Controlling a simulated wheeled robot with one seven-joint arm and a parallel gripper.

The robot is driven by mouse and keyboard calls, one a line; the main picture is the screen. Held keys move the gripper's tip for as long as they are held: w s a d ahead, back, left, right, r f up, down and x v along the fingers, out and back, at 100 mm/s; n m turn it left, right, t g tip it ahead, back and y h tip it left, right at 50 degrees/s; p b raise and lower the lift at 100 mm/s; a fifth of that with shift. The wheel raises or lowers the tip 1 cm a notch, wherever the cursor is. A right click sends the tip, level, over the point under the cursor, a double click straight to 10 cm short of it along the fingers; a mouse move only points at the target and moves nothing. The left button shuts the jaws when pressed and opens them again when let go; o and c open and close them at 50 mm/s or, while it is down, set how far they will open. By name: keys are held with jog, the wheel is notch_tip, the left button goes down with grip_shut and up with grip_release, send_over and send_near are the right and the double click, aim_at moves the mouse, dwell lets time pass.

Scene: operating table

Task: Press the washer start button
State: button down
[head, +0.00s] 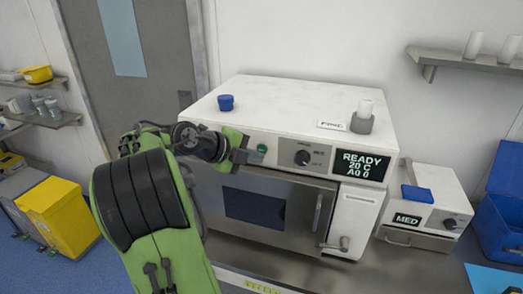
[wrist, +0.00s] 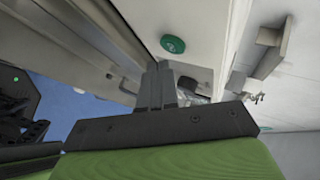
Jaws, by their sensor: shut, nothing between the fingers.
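The washer (head: 300,100) is a white box with a steel front and a door with a dark window. The display (head: 359,166) reads READY, 20 C, A0 0. My gripper (head: 248,157) is shut and empty, at the panel just left of the button. In the wrist view, the button (wrist: 173,44) shows just beyond the fingertips (wrist: 160,66), and a small gap seems to separate them. Contact is not visible.
A blue cup (head: 226,102) and a grey holder with a white cylinder (head: 362,122) stand on the washer. The door handle (head: 317,213) sticks out below the panel. A smaller white unit (head: 425,200) and a blue bin (head: 507,190) stand to the right.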

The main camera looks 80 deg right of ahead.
jog(key=shift+d, duration=0.45)
jog(key=shift+d+b, duration=0.3)
jog(key=shift+d, duration=0.05)
dwell(0.7)
jog(key=shift+a+b, duration=0.6)
jog(key=shift+a, duration=0.2)
